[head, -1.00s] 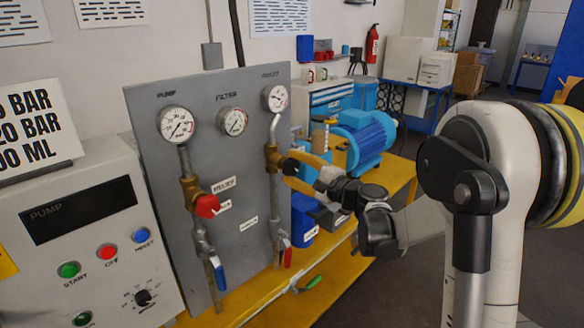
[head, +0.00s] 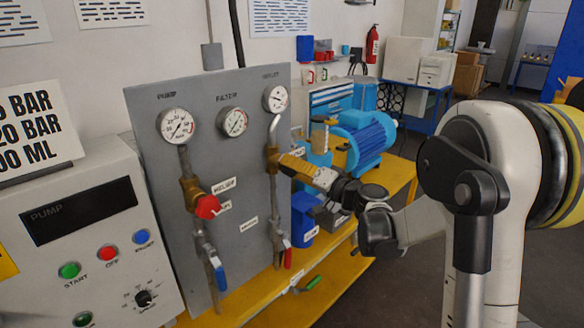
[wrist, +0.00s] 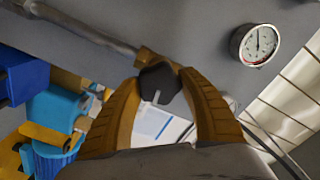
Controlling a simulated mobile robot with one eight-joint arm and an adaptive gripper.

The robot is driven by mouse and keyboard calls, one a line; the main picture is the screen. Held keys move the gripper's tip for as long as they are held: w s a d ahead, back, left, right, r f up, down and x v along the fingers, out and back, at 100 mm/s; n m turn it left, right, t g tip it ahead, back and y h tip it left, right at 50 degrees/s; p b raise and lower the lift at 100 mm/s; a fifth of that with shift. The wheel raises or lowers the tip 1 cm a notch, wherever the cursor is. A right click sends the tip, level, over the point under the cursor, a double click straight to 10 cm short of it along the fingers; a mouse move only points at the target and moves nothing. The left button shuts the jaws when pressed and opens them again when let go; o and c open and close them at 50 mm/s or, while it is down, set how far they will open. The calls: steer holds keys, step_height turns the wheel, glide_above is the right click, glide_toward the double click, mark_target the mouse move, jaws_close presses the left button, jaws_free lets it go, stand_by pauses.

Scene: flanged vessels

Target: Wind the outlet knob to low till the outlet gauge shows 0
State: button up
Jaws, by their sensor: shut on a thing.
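The grey panel (head: 240,190) carries three gauges. The outlet gauge (head: 276,98) is at the top right of the panel, and its needle is too small to read in the head view. A gauge also shows in the wrist view (wrist: 256,45), its needle near upright. The black outlet knob (wrist: 158,88) sits on a brass valve body (head: 271,157) below the outlet gauge. My gripper (wrist: 159,92) is shut on the knob, with its yellow fingers on either side. A light pointer mark shows on the knob's face. In the head view my fingers hide the knob.
The pump gauge (head: 177,125) and filter gauge (head: 232,121) are to the left. A red relief knob (head: 207,206) and blue (head: 220,277) and red (head: 287,256) levers stick out from the panel. A blue motor (head: 364,139) stands behind my wrist on the yellow bench (head: 400,172).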

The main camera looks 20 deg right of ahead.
steer(key=n, duration=0.4)
steer(key=shift+n, duration=0.3)
steer(key=n, duration=0.3)
steer(key=shift+r+n, duration=0.1)
steer(key=shift+n, duration=0.2)
steer(key=n, duration=0.3)
steer(key=shift+a+n, duration=0.1)
steer(key=shift+n, duration=2.1)
steer(key=o, duration=1.2)
steer(key=shift+s, duration=0.1)
